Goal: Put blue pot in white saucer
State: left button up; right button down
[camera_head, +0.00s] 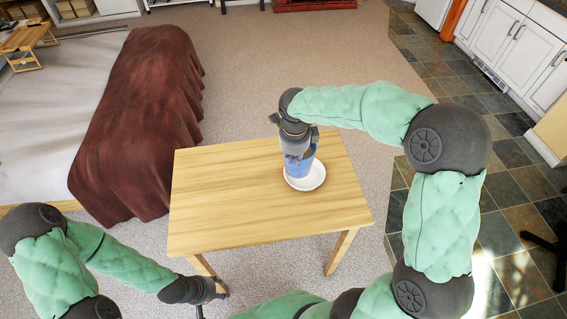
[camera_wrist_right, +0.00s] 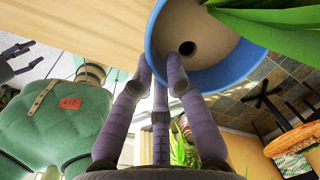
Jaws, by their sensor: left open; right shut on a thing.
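The blue pot (camera_head: 298,165) is over the white saucer (camera_head: 314,179) on the right part of the wooden table (camera_head: 225,205). My right gripper (camera_head: 299,146) comes down from above and is shut on the pot's wall. In the right wrist view the fingers meet the rim of the blue pot (camera_wrist_right: 205,85), and a dark hole shows in its pale bottom. The pot hides part of the saucer; I cannot tell whether its base touches it. My left gripper (camera_head: 215,294) is open and empty, below the table's front left edge.
The left and front of the tabletop are bare. A bed with a brown blanket (camera_head: 140,115) stands to the left. White cabinets (camera_head: 500,45) are at the far right. Green leaves (camera_wrist_right: 270,30) show beside the pot in the right wrist view.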

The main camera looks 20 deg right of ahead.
jog(key=d+f, duration=0.1)
jog(key=w+d+f, duration=0.1)
jog(key=f, duration=0.1)
jog(key=d+f+b, duration=0.1)
jog(key=d+f, duration=0.1)
jog(key=shift+w+f, duration=0.2)
jog(key=shift+w, duration=0.2)
jog(key=shift+f+b, duration=0.45)
jog(key=shift+f, duration=1.05)
jog(key=shift+f, duration=0.15)
jog(key=c, duration=1.3)
grip_release()
jog(key=shift+o, duration=0.3)
jog(key=shift+s, duration=0.1)
